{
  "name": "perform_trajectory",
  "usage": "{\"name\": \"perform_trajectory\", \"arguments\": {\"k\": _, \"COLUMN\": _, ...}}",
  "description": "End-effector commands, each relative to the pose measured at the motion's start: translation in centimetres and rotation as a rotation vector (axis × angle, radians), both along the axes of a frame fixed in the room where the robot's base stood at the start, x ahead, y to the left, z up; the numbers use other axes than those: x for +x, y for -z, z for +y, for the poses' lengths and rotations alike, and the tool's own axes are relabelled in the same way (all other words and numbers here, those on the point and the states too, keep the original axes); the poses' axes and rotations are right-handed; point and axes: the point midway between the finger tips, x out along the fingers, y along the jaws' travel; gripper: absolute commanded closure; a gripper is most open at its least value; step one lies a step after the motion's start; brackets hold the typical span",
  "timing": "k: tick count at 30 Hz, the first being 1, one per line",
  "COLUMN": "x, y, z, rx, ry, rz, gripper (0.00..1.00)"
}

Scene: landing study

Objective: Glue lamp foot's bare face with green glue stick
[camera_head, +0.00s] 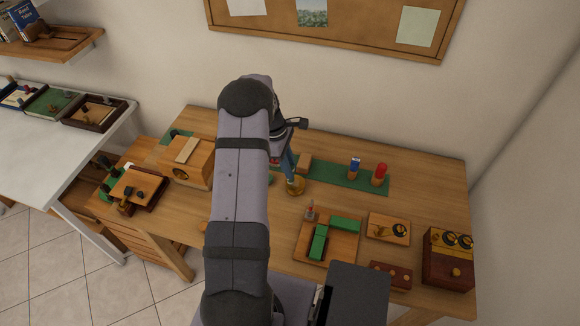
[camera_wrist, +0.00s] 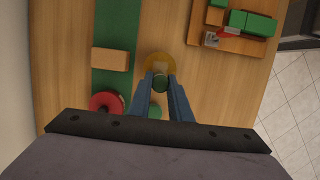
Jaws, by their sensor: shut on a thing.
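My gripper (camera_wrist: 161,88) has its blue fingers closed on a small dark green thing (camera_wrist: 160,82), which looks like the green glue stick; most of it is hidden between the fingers. A round brass-coloured piece (camera_wrist: 160,62), probably the lamp foot, lies on the table just under the fingertips. In the head view my gripper (camera_head: 289,172) points down right above this brass piece (camera_head: 297,187). I cannot tell whether the green thing touches it, and its upper face is partly covered.
A green strip (camera_head: 340,178) carries a wooden block (camera_head: 304,163), a blue-topped piece (camera_head: 355,166) and a red-topped piece (camera_head: 380,174). A red round thing (camera_wrist: 106,103) sits left of my fingers. A wooden tray (camera_head: 345,250) with green blocks stands in front; a wooden box (camera_head: 187,165) stands left.

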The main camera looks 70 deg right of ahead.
Motion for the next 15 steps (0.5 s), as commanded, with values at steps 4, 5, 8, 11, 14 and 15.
{"name": "perform_trajectory", "arguments": {"k": 4, "x": -0.5, "y": 0.0, "z": 0.0, "rx": 0.001, "ry": 0.001, "rz": 0.0, "gripper": 1.0}}
{"name": "perform_trajectory", "arguments": {"k": 5, "x": -0.7, "y": 0.0, "z": 0.0, "rx": 0.002, "ry": 0.001, "rz": 0.0, "gripper": 1.0}}
{"name": "perform_trajectory", "arguments": {"k": 8, "x": -1.3, "y": 0.0, "z": 0.1, "rx": 0.002, "ry": 0.001, "rz": 0.0, "gripper": 1.0}}
{"name": "perform_trajectory", "arguments": {"k": 11, "x": -2.1, "y": 0.0, "z": 0.1, "rx": 0.001, "ry": 0.002, "rz": 0.0, "gripper": 1.0}}
{"name": "perform_trajectory", "arguments": {"k": 14, "x": -2.7, "y": 0.0, "z": 0.1, "rx": 0.003, "ry": 0.002, "rz": 0.0, "gripper": 1.0}}
{"name": "perform_trajectory", "arguments": {"k": 15, "x": -2.9, "y": 0.0, "z": 0.1, "rx": 0.003, "ry": 0.002, "rz": 0.001, "gripper": 1.0}}
